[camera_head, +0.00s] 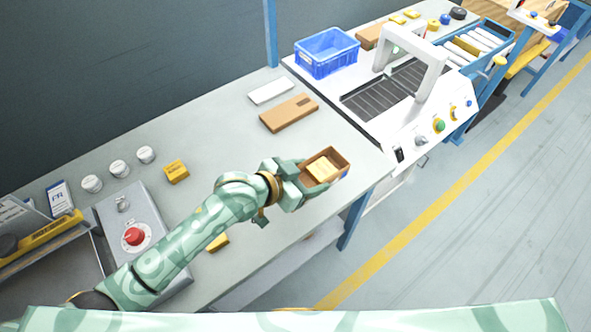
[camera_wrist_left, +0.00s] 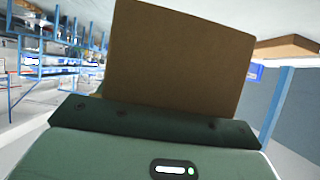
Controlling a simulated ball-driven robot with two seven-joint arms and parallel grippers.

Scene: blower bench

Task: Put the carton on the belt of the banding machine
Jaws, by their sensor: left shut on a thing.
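The carton (camera_head: 341,157) is a small open brown box with yellow pieces inside. My left gripper (camera_head: 308,178) is shut on its near-left side, at the right end of the grey bench. In the left wrist view the carton's brown wall (camera_wrist_left: 175,55) rises above the gripper (camera_wrist_left: 160,120) and fills the upper middle. I cannot tell how high above the bench it is held. The banding machine (camera_head: 440,75) stands further back to the right, with a white arch over its dark roller belt (camera_head: 375,97); the carton is apart from it. My right gripper is not in view.
A blue crate (camera_head: 326,55) stands left of the belt. A flat brown board (camera_head: 289,113) and a white slab (camera_head: 271,91) lie on the bench (camera_head: 215,120). White jars (camera_head: 119,168), a yellow block (camera_head: 176,171) and a red-button box (camera_head: 135,236) are at left.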

